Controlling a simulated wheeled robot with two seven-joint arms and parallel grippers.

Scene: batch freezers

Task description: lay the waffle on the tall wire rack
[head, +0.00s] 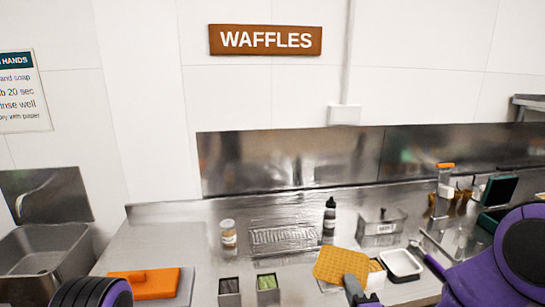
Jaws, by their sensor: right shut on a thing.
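The waffle (338,264) is a golden, gridded slab near the bottom centre of the head view. My right gripper (353,281) is shut on its near right edge and holds it tilted over the front of the steel counter. A wire rack (283,237) stands further back on the counter, left of the waffle, and its top looks bare. Its height is hard to judge from here. My left gripper is out of view; only part of my left arm shows at the bottom left.
A dark bottle (329,216) and a jar (228,233) flank the rack. A lidded steel box (381,223) and white tray (402,265) are on the right. Small tubs (267,283) and an orange item (146,283) are in front. A sink (42,253) is at left.

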